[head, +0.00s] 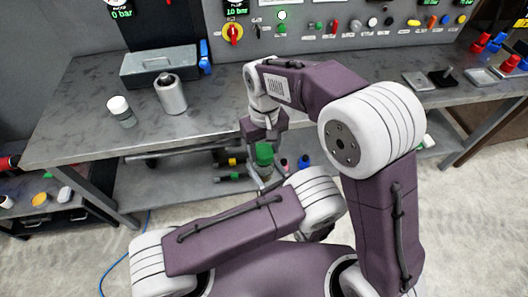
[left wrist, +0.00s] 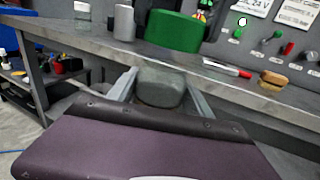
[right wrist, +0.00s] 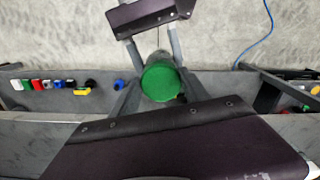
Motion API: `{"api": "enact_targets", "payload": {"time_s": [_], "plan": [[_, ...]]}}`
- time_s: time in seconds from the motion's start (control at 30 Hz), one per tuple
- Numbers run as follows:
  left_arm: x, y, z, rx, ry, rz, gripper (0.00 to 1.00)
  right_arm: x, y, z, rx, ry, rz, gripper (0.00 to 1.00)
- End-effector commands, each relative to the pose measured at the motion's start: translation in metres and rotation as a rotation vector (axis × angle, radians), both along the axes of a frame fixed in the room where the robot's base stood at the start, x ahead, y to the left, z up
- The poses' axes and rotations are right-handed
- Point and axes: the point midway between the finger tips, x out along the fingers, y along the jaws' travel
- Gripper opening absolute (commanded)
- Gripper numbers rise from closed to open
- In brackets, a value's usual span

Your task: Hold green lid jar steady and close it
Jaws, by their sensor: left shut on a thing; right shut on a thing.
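The green lid (right wrist: 160,82) lies between the fingers of my right gripper (right wrist: 158,92) in the right wrist view. My right gripper is shut on it from above. It also shows in the head view (head: 264,154) and above the jar in the left wrist view (left wrist: 172,31). The clear jar (left wrist: 160,87) is between the fingers of my left gripper (left wrist: 159,78), which is shut on its body. The jar is held in the air in front of the workbench.
The grey workbench (head: 75,115) runs behind the arms. It carries a white-capped jar (head: 121,111), a metal cylinder (head: 171,96) and a grey box (head: 158,66). A lower shelf (head: 180,195) holds several small items. A control panel (head: 340,30) stands at the back.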

Motion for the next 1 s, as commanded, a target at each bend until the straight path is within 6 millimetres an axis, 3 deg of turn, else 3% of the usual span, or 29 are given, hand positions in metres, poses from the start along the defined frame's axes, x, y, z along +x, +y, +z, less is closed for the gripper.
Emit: {"api": "enact_targets", "payload": {"time_s": [0.43,1.0], "plan": [[0.000,0.000,0.000,0.000,0.000,0.000,0.00,0.000,0.000,-0.018,0.000,0.001,0.000,0.16],[0.000,0.000,0.000,0.000,0.000,0.000,0.00,0.000,0.000,-0.019,0.000,0.000,0.000,0.16]]}}
